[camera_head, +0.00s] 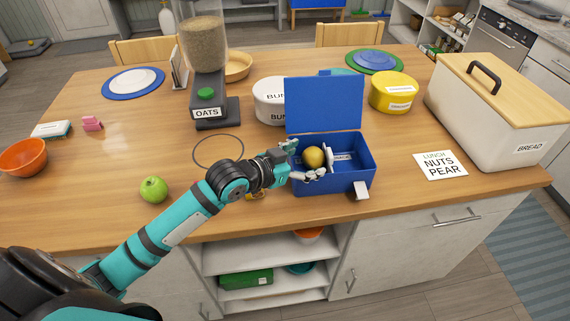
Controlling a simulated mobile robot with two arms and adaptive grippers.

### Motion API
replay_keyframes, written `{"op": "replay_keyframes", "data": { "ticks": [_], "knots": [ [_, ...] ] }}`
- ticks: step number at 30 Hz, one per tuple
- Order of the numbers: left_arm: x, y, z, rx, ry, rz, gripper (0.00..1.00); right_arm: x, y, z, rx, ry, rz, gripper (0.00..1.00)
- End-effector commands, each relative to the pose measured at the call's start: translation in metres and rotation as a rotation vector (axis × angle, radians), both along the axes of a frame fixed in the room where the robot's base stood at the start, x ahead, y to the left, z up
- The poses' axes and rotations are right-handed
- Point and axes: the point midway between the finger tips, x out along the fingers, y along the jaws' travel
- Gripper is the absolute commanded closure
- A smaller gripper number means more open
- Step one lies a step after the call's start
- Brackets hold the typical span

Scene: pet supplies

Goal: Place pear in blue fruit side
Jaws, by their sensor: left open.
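A yellow-brown pear (314,157) sits in the left compartment of the open blue lunch box (352,181). A white label piece stands beside the pear, near the divider. The blue lid (325,104) stands raised at the back. My left gripper (301,160) is open at the left part of the box, with its fingers next to the pear. Whether a finger touches the pear is hard to tell. My right gripper is not in view.
A green apple (153,189) lies on the table left of my arm. An oats dispenser (207,100), a white bin (270,101) and a yellow tub (393,92) stand behind. A bread box (490,115) and a note reading nuts, pear (440,165) are at right.

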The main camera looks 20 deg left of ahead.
Motion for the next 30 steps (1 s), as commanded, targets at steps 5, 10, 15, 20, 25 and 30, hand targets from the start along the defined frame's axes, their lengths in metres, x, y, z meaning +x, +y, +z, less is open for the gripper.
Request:
{"op": "replay_keyframes", "data": {
  "ticks": [5,10,15,20,25,30],
  "knots": [
    [-0.035,0.019,0.012,0.004,-0.001,0.0,0.12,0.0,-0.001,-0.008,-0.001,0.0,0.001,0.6],
    [-0.057,0.03,0.024,0.002,-0.003,0.002,0.12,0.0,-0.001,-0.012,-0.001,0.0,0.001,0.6],
    [-0.068,0.034,0.03,-0.002,-0.006,0.0,0.12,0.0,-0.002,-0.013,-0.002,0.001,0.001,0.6],
    [-0.069,0.034,0.032,-0.002,-0.008,0.001,0.12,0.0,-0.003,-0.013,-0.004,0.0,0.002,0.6],
    [-0.068,0.034,0.032,-0.002,-0.008,0.001,0.12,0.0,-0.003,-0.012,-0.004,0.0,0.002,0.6],
    [-0.068,0.034,0.032,-0.002,-0.008,0.001,0.12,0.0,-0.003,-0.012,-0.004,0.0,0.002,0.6]
  ]
}}
